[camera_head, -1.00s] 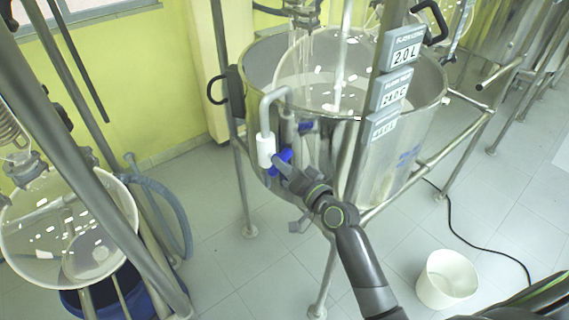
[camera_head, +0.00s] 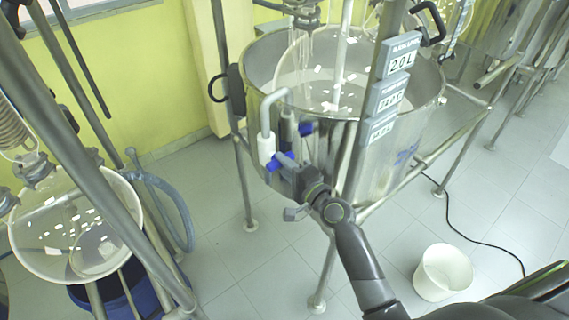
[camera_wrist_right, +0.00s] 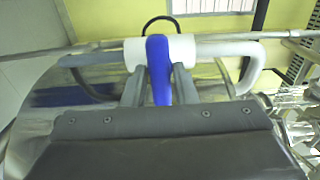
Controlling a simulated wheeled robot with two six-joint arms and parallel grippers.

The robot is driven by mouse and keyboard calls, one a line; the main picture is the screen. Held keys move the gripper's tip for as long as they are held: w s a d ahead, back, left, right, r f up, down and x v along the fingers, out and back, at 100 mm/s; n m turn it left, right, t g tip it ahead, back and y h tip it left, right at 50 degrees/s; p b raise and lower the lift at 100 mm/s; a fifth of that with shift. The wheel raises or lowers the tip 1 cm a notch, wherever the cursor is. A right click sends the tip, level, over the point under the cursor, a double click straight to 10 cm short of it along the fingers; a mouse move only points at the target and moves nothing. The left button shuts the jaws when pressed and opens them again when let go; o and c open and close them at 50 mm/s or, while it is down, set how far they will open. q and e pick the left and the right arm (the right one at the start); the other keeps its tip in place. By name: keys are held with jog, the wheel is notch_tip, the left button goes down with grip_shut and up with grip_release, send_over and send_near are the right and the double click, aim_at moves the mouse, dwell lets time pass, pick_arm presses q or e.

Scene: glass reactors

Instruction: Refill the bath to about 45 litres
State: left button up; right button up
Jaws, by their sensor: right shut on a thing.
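The steel bath (camera_head: 395,165) stands in the middle of the head view, with a round glass vessel (camera_head: 300,75) inside it. A white pipe (camera_head: 267,115) hooks over the bath's near left rim and carries a white valve body (camera_head: 266,150) with a blue handle (camera_head: 283,161). My right gripper (camera_head: 284,165) is at this valve. In the right wrist view the gripper (camera_wrist_right: 160,85) has its two fingers on either side of the blue handle (camera_wrist_right: 159,68), shut on it. The water level in the bath is hard to tell. My left gripper is not in view.
Grey display boxes (camera_head: 403,52) hang on a steel post; the top one reads 2.0 L, the lower ones are unclear. A white bucket (camera_head: 443,272) stands on the floor at right. Another glass vessel (camera_head: 75,225) and a blue tub (camera_head: 140,290) are at left.

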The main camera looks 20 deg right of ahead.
dwell(0.5)
jog(key=o, duration=0.9)
jog(key=shift+c, duration=0.2)
jog(key=b+v, duration=0.4)
jog(key=v, duration=1.3)
jog(key=shift+s, duration=0.2)
jog(key=shift+d, duration=0.1)
